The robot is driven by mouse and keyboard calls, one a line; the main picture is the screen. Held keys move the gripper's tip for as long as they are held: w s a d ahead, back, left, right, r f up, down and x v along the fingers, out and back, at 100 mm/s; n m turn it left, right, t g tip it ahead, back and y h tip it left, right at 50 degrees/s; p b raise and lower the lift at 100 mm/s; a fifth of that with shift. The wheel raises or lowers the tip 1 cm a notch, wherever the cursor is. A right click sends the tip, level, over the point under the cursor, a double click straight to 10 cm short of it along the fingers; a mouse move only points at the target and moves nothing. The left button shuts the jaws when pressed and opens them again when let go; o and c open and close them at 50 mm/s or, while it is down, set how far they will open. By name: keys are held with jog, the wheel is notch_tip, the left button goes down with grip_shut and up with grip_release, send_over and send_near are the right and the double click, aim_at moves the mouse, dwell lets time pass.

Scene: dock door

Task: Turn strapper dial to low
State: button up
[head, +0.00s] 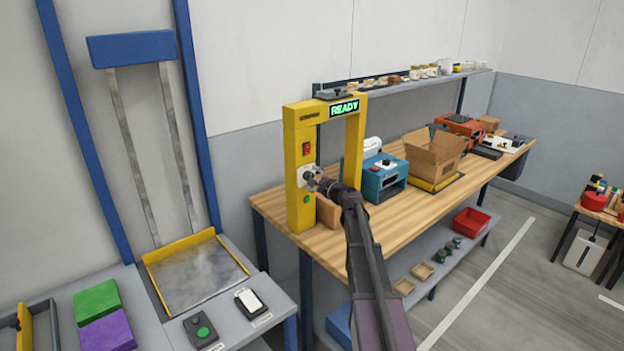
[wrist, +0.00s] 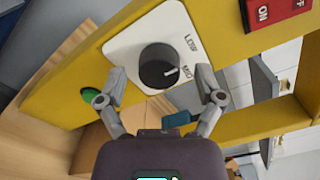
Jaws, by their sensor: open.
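The strapper (head: 293,165) is a yellow arch on the wooden bench, with a lit READY display (head: 344,108). Its dial (wrist: 158,66) is a dark round knob on a white plate (wrist: 120,48) in the wrist view. The knob's white mark points toward the MID label (wrist: 187,75); the LOW label (wrist: 190,43) is above it in the picture. My gripper (wrist: 160,76) is open, with one finger on each side of the knob. I cannot tell whether the fingers touch it. In the head view my gripper (head: 317,182) is at the dial plate and partly covers it.
A red switch (head: 306,149) is above the dial and a green button (head: 307,199) below it on the same post. A blue machine (head: 384,180) and an open cardboard box (head: 433,155) stand on the bench to the right. A lower shelf (head: 450,258) holds trays.

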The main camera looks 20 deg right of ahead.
jog(key=shift+s, duration=0.1)
jog(key=v, duration=1.2)
dwell(0.5)
jog(key=s+a+f+n+g+y, duration=0.1)
jog(key=s+a+f+n+g, duration=0.25)
jog(key=a, duration=0.25)
jog(key=s+a+f+n+g, duration=0.2)
jog(key=a+f+n, duration=0.15)
jog(key=a, duration=0.35)
jog(key=s+a+f+n+g+y, duration=0.1)
jog(key=s+a+f+n+g, duration=0.1)
jog(key=a+f+n+g, duration=0.3)
jog(key=s+a+f+n+g+h, duration=0.3)
jog(key=s+n, duration=0.1)
jog(key=s, duration=0.5)
jog(key=s+a+f+n+g+h, duration=0.3)
jog(key=s+n+h, duration=0.1)
jog(key=s, duration=0.6)
jog(key=shift+a+f+g+h, duration=0.2)
jog(key=shift+f+g+h, duration=0.05)
jog(key=shift+g+h, duration=0.1)
